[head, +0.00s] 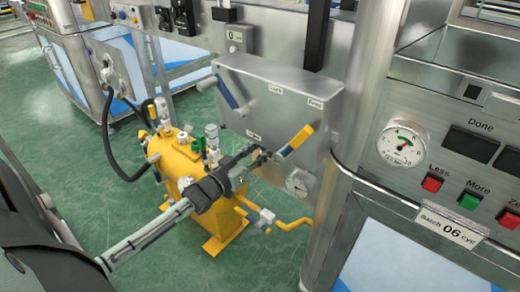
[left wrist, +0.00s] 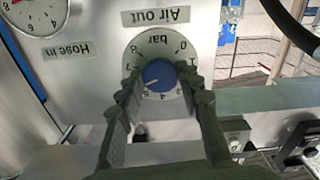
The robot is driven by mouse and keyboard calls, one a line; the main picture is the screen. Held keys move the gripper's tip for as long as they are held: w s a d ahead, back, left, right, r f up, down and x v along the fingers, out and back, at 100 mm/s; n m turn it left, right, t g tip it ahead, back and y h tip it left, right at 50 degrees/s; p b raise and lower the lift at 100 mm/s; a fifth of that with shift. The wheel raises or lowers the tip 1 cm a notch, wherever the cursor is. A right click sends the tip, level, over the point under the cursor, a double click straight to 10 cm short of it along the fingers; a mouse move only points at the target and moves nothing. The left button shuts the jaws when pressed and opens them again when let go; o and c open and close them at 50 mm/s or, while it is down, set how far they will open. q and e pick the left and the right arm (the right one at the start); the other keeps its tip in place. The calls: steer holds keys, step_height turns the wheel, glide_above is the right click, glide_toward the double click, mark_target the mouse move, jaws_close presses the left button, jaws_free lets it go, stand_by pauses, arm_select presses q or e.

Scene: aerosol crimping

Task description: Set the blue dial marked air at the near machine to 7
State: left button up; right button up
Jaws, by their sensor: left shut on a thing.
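The blue dial (left wrist: 158,75) sits on a round scale plate marked bar (left wrist: 176,102), under an upside-down label that reads Air out (left wrist: 166,16). Its white pointer line points to the lower left in the picture, near the 6; the exact reading is hard to tell. My left gripper (left wrist: 161,88) is shut on the dial, with one finger on each side of it. In the head view my left gripper (head: 260,158) reaches the steel box (head: 285,95), and the dial is hidden there. My right gripper is in neither view.
A lever with a yellow grip (head: 296,141) and a small gauge (head: 300,182) are close beside my left gripper. A steel post (head: 357,85) and a button panel (head: 445,140) are to the right.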

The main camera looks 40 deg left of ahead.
arm_select(q)
steer(key=shift+m+p, duration=1.5)
steer(key=shift+m, duration=1.6)
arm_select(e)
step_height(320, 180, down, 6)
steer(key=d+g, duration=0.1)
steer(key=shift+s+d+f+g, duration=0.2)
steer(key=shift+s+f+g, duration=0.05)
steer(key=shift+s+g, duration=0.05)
arm_select(q)
steer(key=o, duration=1.2)
steer(key=shift+c, duration=0.2)
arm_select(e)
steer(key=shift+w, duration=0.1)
